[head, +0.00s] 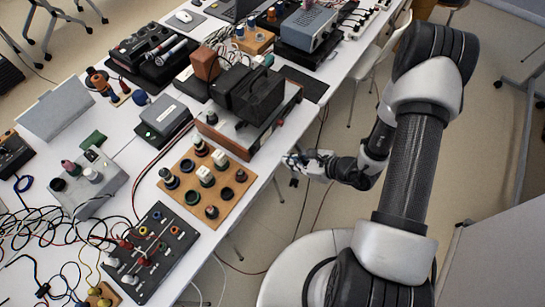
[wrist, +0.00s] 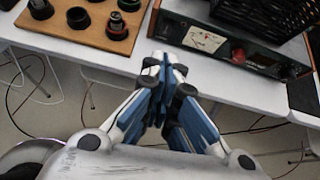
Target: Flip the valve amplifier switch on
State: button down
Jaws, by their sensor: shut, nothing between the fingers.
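The valve amplifier (head: 245,138) stands near the table's right edge, with black cages on top and wooden ends. In the wrist view its front panel (wrist: 222,50) shows a pale meter (wrist: 203,39), a small red part (wrist: 238,55) and dark knobs. I cannot make out which part is the switch; the fingers may hide some of the panel's left end. My gripper (wrist: 166,68) is shut and empty, its fingertips just in front of the table edge, by the panel's left end. In the head view my gripper (head: 288,160) is beside the amplifier's front, seemingly apart from it.
A wooden board (head: 229,202) with several tubes and sockets lies left of the amplifier in the wrist view. A black panel with coloured knobs (head: 150,250) lies nearer. A grey device (head: 307,28) stands farther along the table. Open floor lies right of the table edge.

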aim_at(254, 151)
jog(key=shift+s+d+f+m+h, duration=0.15)
jog(key=shift+d+f+m, duration=0.15)
jog(key=shift+f, duration=0.15)
jog(key=shift+s+d+f+m+h, duration=0.15)
jog(key=shift+d+f+m, duration=0.1)
jog(key=shift+f, duration=0.2)
jog(key=b+x, duration=0.1)
jog(key=x, duration=0.3)
jog(key=r+x, duration=0.1)
jog(key=x, duration=0.3)
jog(key=a+b+x, duration=0.1)
jog(key=x, duration=0.2)
jog(key=shift+w+a+b, duration=0.25)
jog(key=shift+w+b, duration=0.1)
jog(key=shift+w, duration=0.25)
jog(key=shift+w+a+r, duration=0.2)
jog(key=shift+w+a, duration=0.3)
jog(key=shift+a, duration=0.1)
